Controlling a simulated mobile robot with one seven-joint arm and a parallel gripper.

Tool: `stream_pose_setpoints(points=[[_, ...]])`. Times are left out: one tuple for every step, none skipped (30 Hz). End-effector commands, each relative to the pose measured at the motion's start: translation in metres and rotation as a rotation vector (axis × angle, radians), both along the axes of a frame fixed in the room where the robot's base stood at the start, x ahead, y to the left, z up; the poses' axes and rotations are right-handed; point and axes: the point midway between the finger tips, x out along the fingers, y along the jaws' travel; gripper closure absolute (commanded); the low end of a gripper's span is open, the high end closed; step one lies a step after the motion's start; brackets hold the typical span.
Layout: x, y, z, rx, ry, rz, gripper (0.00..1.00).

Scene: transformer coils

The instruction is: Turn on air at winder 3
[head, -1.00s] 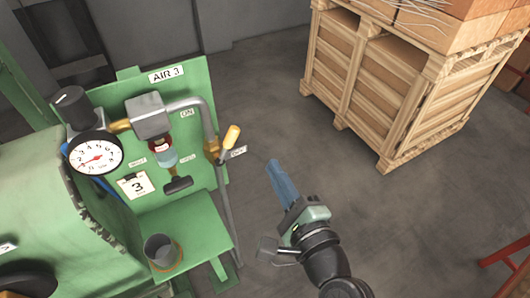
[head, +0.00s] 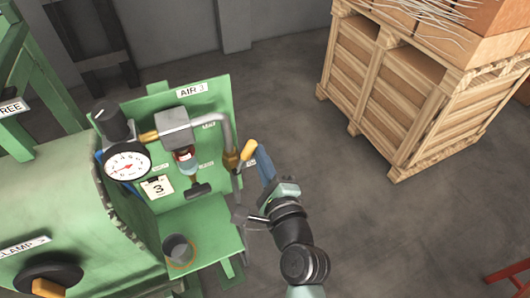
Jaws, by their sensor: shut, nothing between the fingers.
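The green panel (head: 218,101) of winder 3 carries an "AIR 3" sign (head: 191,90) and a card with a 3 (head: 157,187). A brass valve (head: 231,160) sits at the panel's right edge under a bent grey pipe. Its lever has a yellow handle (head: 248,150) pointing up and right. A small "ON" label (head: 209,124) is above left of the valve; another label to its right is partly covered by my gripper. My gripper (head: 262,152), with blue fingers, is shut and empty just right of the handle. I cannot tell if they touch.
A pressure gauge (head: 127,165), a filter bowl (head: 186,160) and a dark cup (head: 178,249) on a green shelf (head: 213,228) are left of the valve. A wooden crate (head: 408,96) stands back right. The floor (head: 400,230) between is clear.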

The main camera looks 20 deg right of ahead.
Motion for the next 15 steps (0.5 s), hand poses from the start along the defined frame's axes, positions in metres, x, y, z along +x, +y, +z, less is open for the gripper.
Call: stream_pose_setpoints(points=[[0.0,0.0002,-0.0003,0.0,0.0,0.0,1.0],[0.0,0.0002,-0.0003,0.0,0.0,0.0,1.0],[0.0,0.0001,-0.0004,0.0,0.0,0.0,1.0],[0.0,0.0002,-0.0005,0.0,0.0,0.0,1.0],[0.0,0.0002,-0.0005,0.0,0.001,0.0,1.0],[0.0,0.0002,-0.0004,-0.001,0.0,0.0,1.0],[-0.0001,0.0003,-0.0004,-0.002,0.0,0.0,1.0],[-0.0001,0.0004,-0.0003,-0.004,0.0,0.001,1.0],[-0.0001,0.0006,-0.0001,-0.009,-0.001,0.001,1.0],[-0.0001,0.0009,0.0001,-0.014,0.0,0.001,1.0],[-0.0001,0.0012,0.0003,-0.021,0.0,0.001,1.0],[-0.0001,0.0018,0.0008,-0.033,-0.001,0.001,1.0],[-0.0001,0.0022,0.0011,-0.04,-0.001,0.001,1.0],[-0.0002,0.0025,0.0014,-0.046,-0.001,0.002,1.0],[-0.0002,0.0027,0.0016,-0.051,-0.001,0.001,1.0]])
